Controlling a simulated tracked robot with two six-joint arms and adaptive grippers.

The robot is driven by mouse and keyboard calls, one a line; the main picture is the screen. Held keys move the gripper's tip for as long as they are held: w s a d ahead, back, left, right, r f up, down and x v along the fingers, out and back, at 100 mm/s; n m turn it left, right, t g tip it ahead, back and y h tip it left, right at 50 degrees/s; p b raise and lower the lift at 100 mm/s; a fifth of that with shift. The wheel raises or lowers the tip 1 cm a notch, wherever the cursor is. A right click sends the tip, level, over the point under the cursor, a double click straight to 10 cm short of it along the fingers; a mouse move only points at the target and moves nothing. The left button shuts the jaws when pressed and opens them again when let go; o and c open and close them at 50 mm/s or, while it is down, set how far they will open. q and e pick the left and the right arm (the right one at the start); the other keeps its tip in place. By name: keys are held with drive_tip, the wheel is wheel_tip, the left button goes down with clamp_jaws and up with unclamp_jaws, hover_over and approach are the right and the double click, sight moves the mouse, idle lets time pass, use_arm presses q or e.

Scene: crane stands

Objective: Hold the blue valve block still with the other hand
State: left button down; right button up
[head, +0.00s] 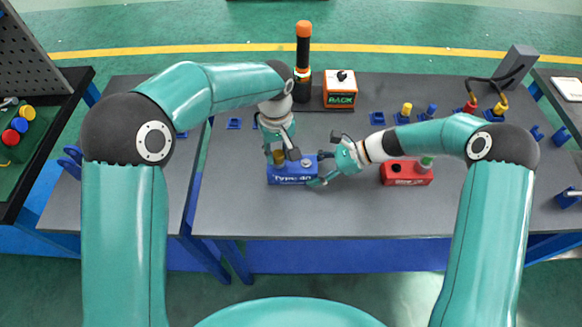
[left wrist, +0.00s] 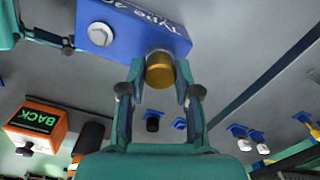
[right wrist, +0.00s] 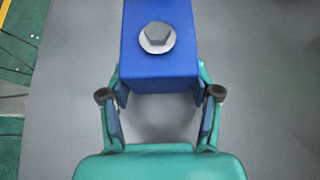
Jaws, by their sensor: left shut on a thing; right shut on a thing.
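The blue valve block (head: 292,176), lettered "Type-40" on its front, sits on the grey table. It also shows in the left wrist view (left wrist: 130,28) and the right wrist view (right wrist: 160,75). A brass-coloured cap (left wrist: 160,70) is at one end, and a silver hex bolt (right wrist: 157,38) is on top near the other. My left gripper (head: 277,155) comes from above and is shut on the brass cap. My right gripper (head: 320,169) is shut on the block's right end, one finger on each side. The fingers partly hide the block in the head view.
An orange box marked "BACK" (head: 340,89) and an orange-black cylinder (head: 303,62) stand behind. Small blue stands, some with coloured parts, dot the right side. The table front is clear.

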use_arm(q)
drive_tip(key=shift+r, duration=0.1)
drive_tip(key=n, duration=0.5)
idle(0.3)
drive_tip(key=n, duration=0.5)
drive_tip(key=n, duration=0.5)
idle(0.4)
drive_tip(key=shift+n, duration=0.3)
